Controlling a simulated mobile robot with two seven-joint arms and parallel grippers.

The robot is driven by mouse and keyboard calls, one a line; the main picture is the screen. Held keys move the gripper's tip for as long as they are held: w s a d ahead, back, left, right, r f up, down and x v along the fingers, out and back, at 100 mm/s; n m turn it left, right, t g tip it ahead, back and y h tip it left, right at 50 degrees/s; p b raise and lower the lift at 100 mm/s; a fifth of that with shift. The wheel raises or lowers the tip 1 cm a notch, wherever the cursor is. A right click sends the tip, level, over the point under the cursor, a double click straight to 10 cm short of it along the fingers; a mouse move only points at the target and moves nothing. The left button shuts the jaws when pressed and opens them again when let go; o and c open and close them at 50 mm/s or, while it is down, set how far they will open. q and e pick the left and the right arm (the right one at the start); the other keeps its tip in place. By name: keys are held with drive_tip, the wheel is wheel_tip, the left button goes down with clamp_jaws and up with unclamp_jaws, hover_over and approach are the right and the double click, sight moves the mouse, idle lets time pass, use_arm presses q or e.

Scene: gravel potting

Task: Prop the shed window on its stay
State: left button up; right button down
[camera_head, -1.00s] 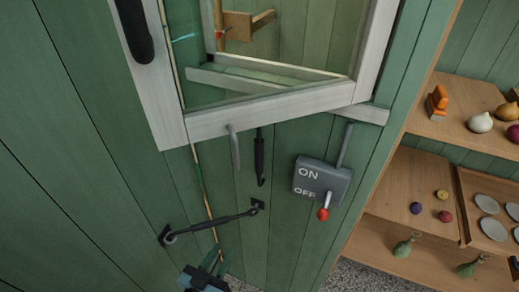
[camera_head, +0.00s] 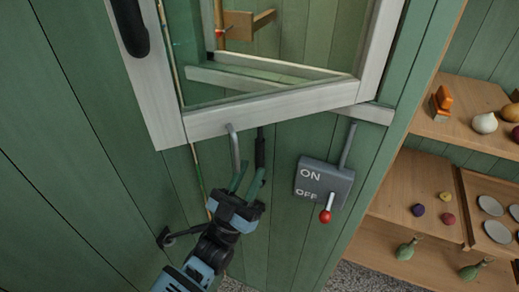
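The shed window (camera_head: 245,118) has a pale frame and stands swung open from the green wall, hinged at the right. A grey metal hook-like piece (camera_head: 235,150) hangs from its bottom rail. A black stay (camera_head: 260,148) hangs on the wall just behind, its lower part hidden by my gripper. A second black bar (camera_head: 168,238) is fixed lower on the wall, mostly covered by my arm. My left gripper (camera_head: 248,180) points up just below the window's bottom rail, its two greenish fingers apart near the stay's lower end. Whether they touch it cannot be told. My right gripper is out of view.
A grey switch box (camera_head: 323,182) marked ON and OFF, with a red-knobbed lever (camera_head: 325,215), is on the wall right of my gripper. Wooden shelves (camera_head: 435,207) with bulbs, small balls, saucers and green bottles stand at the right. A black handle (camera_head: 131,27) is on the window's left stile.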

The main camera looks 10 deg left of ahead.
sight(257, 158)
use_arm(q)
drive_tip(key=p+x, duration=0.1)
drive_tip(key=x, duration=0.5)
clamp_jaws()
